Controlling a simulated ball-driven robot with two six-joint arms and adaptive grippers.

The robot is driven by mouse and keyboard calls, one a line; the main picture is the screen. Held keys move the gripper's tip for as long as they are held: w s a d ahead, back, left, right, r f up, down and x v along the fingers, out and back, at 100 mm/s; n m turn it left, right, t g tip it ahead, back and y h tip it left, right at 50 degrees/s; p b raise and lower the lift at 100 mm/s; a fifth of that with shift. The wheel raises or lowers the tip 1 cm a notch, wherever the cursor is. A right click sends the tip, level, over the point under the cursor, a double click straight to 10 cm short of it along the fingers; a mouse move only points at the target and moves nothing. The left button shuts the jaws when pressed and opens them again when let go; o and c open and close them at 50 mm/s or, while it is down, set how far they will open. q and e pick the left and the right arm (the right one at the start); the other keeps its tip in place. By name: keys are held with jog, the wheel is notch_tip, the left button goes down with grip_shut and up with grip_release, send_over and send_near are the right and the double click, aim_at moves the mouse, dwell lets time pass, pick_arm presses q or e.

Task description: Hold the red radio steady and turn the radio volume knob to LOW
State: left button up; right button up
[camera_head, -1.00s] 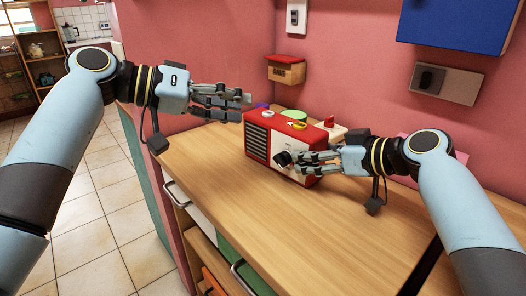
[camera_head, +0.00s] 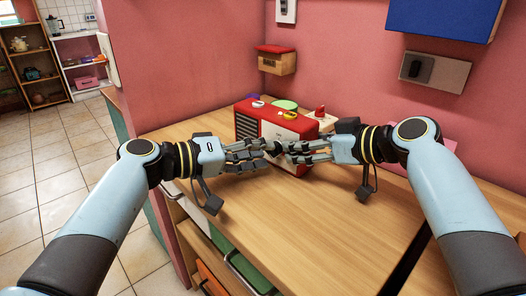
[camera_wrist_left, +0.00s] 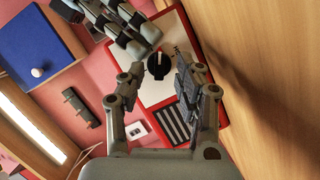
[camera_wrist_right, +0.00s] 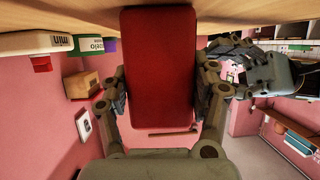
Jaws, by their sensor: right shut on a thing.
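The red radio (camera_head: 290,123) stands upright on the wooden counter, with a pale front panel and a dark speaker grille. Its black volume knob (camera_wrist_left: 158,66) shows on the pale panel in the left wrist view; the setting marks are too small to read. My right gripper (camera_head: 290,154) is shut on the radio, whose red side (camera_wrist_right: 160,70) lies between its fingers in the right wrist view. My left gripper (camera_head: 262,152) is at the radio's front, its fingers apart on either side of the knob in its wrist view. Contact with the knob cannot be told. The fingers hide the knob in the head view.
Behind the radio are a green round thing (camera_head: 284,105) and a pale block with a red top (camera_head: 322,118). A wooden box with a red lid (camera_head: 276,61) hangs on the pink wall. The counter (camera_head: 320,215) in front is clear.

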pick_arm(q)
jog(key=shift+w+d+f, duration=0.15)
jog(key=shift+w+d, duration=0.15)
jog(key=shift+d, duration=0.25)
grip_shut()
jog(key=shift+f+n+h, duration=0.15)
jog(key=shift+n+h, duration=0.4)
jog(key=shift+n, duration=0.65)
jog(key=shift+f+n+h, duration=0.1)
jog(key=shift+n+h, duration=0.45)
jog(key=shift+n, duration=0.65)
jog(key=shift+a, duration=0.1)
